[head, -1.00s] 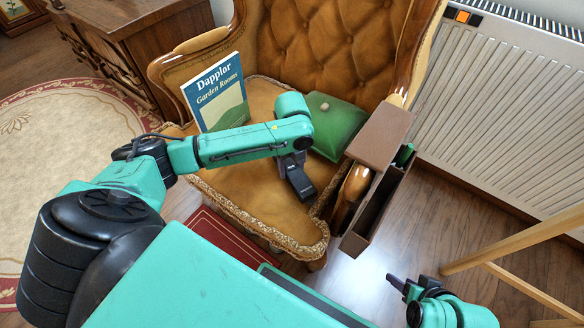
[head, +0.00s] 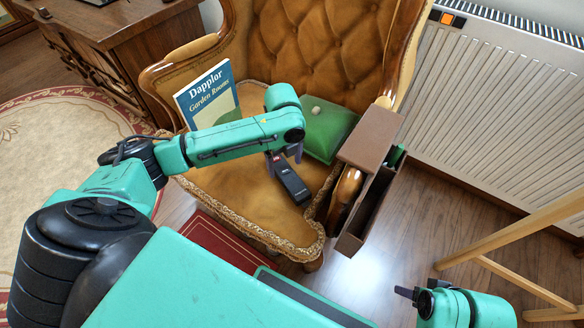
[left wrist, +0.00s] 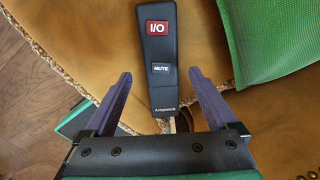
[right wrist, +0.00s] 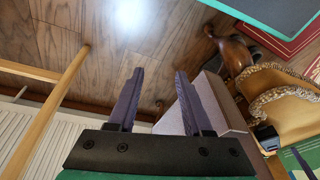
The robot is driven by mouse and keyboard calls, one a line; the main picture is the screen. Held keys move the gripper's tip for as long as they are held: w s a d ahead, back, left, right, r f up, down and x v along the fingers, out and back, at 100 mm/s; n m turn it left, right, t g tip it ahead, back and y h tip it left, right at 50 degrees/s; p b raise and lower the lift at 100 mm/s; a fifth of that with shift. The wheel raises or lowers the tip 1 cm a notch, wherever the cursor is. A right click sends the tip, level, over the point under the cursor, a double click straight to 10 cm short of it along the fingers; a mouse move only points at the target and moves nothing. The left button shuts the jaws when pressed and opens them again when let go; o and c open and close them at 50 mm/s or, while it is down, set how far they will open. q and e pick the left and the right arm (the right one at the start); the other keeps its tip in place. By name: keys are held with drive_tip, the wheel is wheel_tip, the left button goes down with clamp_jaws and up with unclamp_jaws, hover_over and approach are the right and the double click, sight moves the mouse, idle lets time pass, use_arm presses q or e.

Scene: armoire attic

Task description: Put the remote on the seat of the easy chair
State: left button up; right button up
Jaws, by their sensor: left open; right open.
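The black remote (head: 292,184) lies on the tan seat of the easy chair (head: 225,186). In the left wrist view the remote (left wrist: 158,60) lies flat on the seat leather (left wrist: 215,50), with its red I/O and MUTE buttons facing up. My left gripper (head: 284,154) is open just above the seat, by the remote's far end. In its wrist view the fingers (left wrist: 158,88) stand apart on both sides of the remote without touching it. My right gripper (head: 405,292) is open and empty above the floor at lower right; its fingers (right wrist: 155,85) are spread.
A book (head: 208,94) stands against the chair's left arm. A green cushion (head: 328,128) lies at the seat's back right. A brown organizer (head: 372,138) hangs over the right chair arm. A radiator (head: 490,110) and a wooden stand (head: 500,240) are at right.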

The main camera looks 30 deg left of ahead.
sight(284, 171)
use_arm(q)
wheel_tip(284, 171, up, 3)
drive_tip(key=shift+f+p, duration=0.15)
drive_tip(key=shift+p, duration=0.15)
wheel_tip(284, 171, up, 6)
drive_tip(key=shift+f+p, duration=0.15)
drive_tip(key=shift+p, duration=0.7)
use_arm(e)
drive_tip(key=shift+g+h, duration=0.4)
drive_tip(key=shift+g, duration=0.1)
drive_tip(key=f, duration=0.1)
drive_tip(key=d+f, duration=0.1)
drive_tip(key=f, duration=0.3)
drive_tip(key=shift+s+d, duration=0.1)
drive_tip(key=shift+d, duration=0.2)
use_arm(q)
drive_tip(key=shift+a, duration=0.1)
use_arm(e)
drive_tip(key=shift+r, duration=0.15)
